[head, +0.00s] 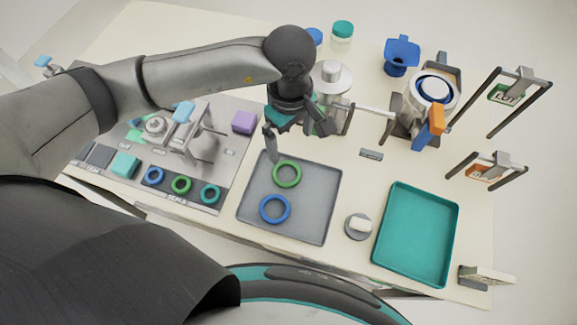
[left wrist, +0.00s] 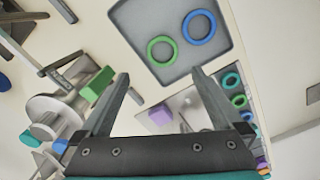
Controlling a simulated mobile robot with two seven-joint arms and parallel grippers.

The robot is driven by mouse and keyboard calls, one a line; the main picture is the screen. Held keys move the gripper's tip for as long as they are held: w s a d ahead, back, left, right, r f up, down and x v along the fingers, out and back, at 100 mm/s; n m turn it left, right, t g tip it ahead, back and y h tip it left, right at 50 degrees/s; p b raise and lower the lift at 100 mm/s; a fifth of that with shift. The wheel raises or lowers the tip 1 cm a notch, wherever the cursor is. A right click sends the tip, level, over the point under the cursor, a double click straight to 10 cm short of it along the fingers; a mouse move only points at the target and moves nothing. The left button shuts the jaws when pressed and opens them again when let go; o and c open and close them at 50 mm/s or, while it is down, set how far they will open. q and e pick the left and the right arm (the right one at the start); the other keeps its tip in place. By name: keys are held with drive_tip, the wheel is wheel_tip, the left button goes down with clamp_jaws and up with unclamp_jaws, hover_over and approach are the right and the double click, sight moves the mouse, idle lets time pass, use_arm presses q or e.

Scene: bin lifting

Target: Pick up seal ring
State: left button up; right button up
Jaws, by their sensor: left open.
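A green seal ring (head: 287,162) and a blue seal ring (head: 263,209) lie flat and apart on a grey tray (head: 319,224). In the left wrist view the green ring (left wrist: 150,55) and the blue ring (left wrist: 187,32) show near the top, beyond the fingertips. My left gripper (head: 300,143) is open and empty, above the far edge of the tray, with its fingers pointing down. Its two fingers also show spread in the left wrist view (left wrist: 160,75). My right gripper is not in view.
A panel labelled for seals holds blue, green and teal rings (head: 210,193) left of the tray. A purple block (head: 244,122) sits near the panel's back corner. A round knob (head: 359,226) and a teal tray (head: 407,272) are to the right. Fixtures and jars stand behind.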

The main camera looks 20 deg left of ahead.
sight(288, 176)
use_arm(q)
drive_tip(key=f, duration=1.5)
drive_tip(key=shift+a+p, duration=0.3)
drive_tip(key=shift+a, duration=0.05)
drive_tip(key=shift+c, duration=0.2)
drive_tip(key=c, duration=1.2)
drive_tip(key=shift+o, duration=0.2)
